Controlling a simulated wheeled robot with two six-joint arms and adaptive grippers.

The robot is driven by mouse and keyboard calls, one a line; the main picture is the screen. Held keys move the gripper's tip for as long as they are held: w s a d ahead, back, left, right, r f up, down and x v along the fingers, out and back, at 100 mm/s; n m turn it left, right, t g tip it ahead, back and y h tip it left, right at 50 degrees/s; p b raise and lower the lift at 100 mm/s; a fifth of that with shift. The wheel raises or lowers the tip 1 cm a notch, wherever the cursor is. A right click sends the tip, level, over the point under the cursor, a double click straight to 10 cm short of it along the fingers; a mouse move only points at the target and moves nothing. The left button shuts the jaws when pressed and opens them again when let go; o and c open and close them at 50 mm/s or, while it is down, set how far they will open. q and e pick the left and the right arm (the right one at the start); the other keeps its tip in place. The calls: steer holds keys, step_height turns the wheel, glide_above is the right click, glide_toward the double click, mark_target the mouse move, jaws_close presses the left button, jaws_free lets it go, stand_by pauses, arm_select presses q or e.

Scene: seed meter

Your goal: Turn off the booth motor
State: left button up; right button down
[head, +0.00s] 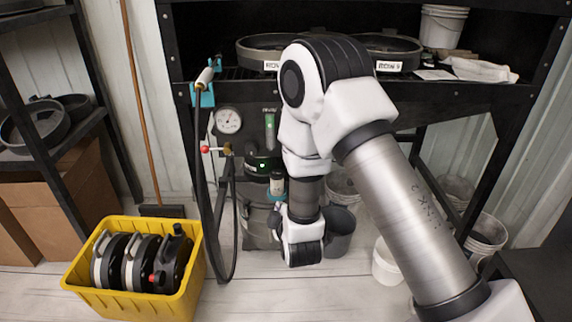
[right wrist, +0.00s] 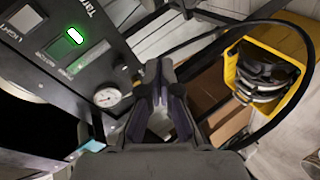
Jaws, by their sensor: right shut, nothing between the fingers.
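A dark control panel (right wrist: 35,62) fills the upper left of the right wrist view. It carries a plate marked LIGHT (right wrist: 25,18) and a switch (right wrist: 75,37) glowing green; any motor wording is too small to read. In the head view a green light (head: 263,165) glows on a dark round unit below the booth shelf. My right gripper (head: 303,252) hangs in front of the booth's lower part. In the right wrist view its fingers (right wrist: 160,100) are shut and empty, apart from the panel. My left gripper is not in view.
A round gauge (head: 228,120) and a red-knobbed valve (head: 207,150) sit left of my arm. A black hose hangs beside them. A yellow crate (head: 130,300) with reels stands on the floor at left. Buckets (head: 386,262) stand at right, under the shelf.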

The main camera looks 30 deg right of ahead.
arm_select(q)
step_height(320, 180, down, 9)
steer(key=b, duration=0.4)
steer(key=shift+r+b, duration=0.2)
steer(key=shift+b, duration=0.2)
arm_select(e)
steer(key=w+d+r+n+t+h, duration=0.1)
steer(key=w+d+r+t+h, duration=0.1)
steer(key=r, duration=0.3)
steer(key=w+d+r+n+t+h, duration=0.1)
steer(key=d+r+t+h, duration=0.1)
steer(key=r, duration=0.4)
steer(key=shift+w+d+n+h, duration=0.3)
steer(key=shift+w+n+h, duration=0.1)
steer(key=shift+h, duration=0.3)
steer(key=shift+r, duration=0.1)
arm_select(q)
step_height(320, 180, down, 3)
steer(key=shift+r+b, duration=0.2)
steer(key=shift+b, duration=1.05)
arm_select(e)
steer(key=x, duration=1.4)
arm_select(q)
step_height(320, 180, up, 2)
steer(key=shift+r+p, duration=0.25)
steer(key=shift+p, duration=1)
arm_select(e)
steer(key=shift+w+y, duration=0.2)
steer(key=shift+y, duration=0.1)
